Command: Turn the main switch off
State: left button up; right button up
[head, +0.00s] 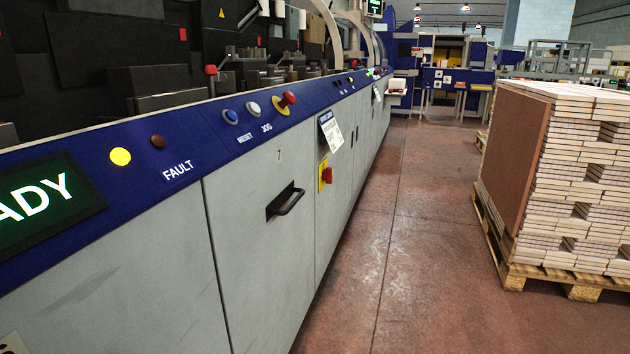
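A red switch knob (328,175) on a yellow plate (321,179) sits on the grey front panel of the long machine, right of a black door handle (286,201). It looks like the main switch. Its exact knob position is too small to tell. Neither of my grippers is in view.
The blue top strip (205,128) carries a READY display (40,203), a yellow lamp (120,156), blue and white buttons and a red emergency button (287,99). A white tag (331,132) hangs above the switch. A loaded pallet (560,282) stands right; the red floor (400,250) between is clear.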

aim_at(327, 175)
jog(key=i+u, duration=0.15)
jog(key=u, duration=0.2)
jog(key=i+l+u, duration=0.1)
jog(key=u, duration=0.3)
jog(key=i+l+u, duration=0.15)
jog(key=u, duration=0.2)
jog(key=l, duration=0.05)
